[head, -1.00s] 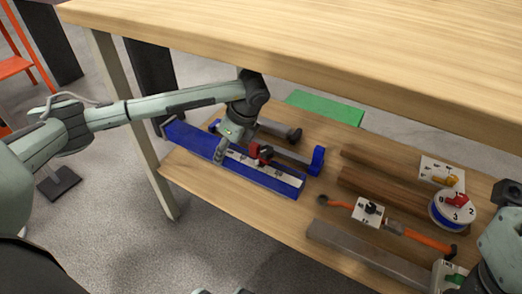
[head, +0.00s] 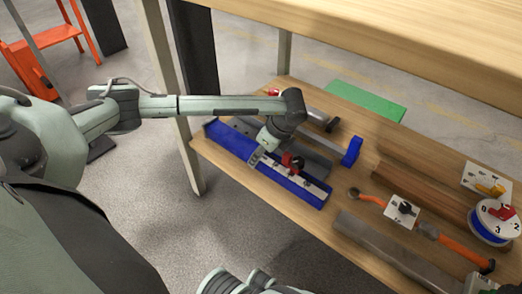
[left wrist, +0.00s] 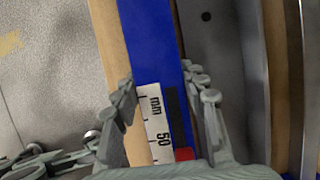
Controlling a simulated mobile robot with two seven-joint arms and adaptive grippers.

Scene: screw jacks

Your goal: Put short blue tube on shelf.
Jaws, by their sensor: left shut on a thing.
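The blue tube (head: 301,190), with a white millimetre scale along its top and a red-and-black piece on it, lies lengthwise at the front left of the lower wooden shelf (head: 265,186). I cannot tell whether it rests on the boards or is just above them. My left gripper (head: 256,158) is shut on the tube near its middle, reaching from above. In the left wrist view my left gripper (left wrist: 165,105) has one finger on each side of the blue tube (left wrist: 150,40). My right gripper is not clearly visible.
Behind the tube lie grey bars and a blue end piece (head: 352,151). To the right are brown bars (head: 430,165), a grey bar (head: 375,245), an orange-handled tool (head: 455,245) and a round dial (head: 494,221). The tabletop (head: 400,50) overhangs. A table leg (head: 175,110) stands left.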

